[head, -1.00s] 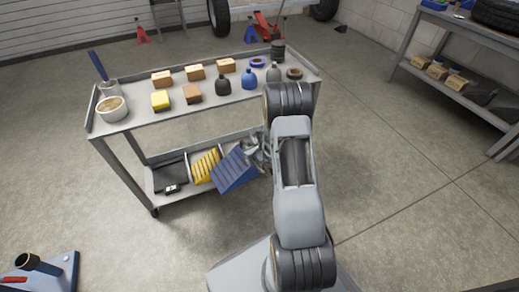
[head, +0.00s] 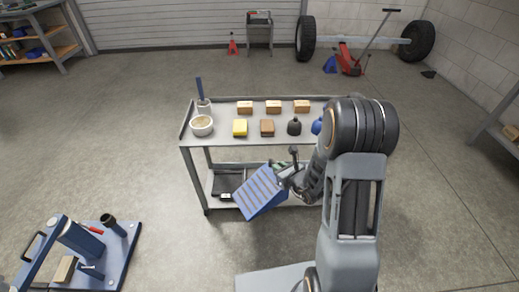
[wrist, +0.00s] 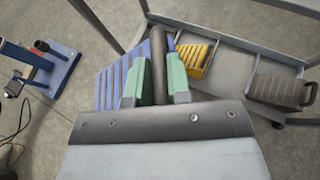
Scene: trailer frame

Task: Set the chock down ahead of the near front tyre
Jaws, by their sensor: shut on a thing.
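My gripper (head: 287,174) is shut on the blue ribbed chock (head: 259,194), held tilted in front of the trolley's lower shelf. In the wrist view (wrist: 157,84) the green finger pads close on a dark bar of the chock, whose blue ribbed face (wrist: 111,86) shows at left. Two dark tyres, one at left (head: 305,38) and one at right (head: 416,41), stand far back, joined by a grey beam. Which is the near front tyre I cannot tell.
The trolley (head: 188,135) carries boxes and bottles; a yellow chock (wrist: 199,57) is on its lower shelf. A red jack (head: 348,60) and a blue object (head: 330,65) are between the tyres. A blue stand (head: 120,255) is front left.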

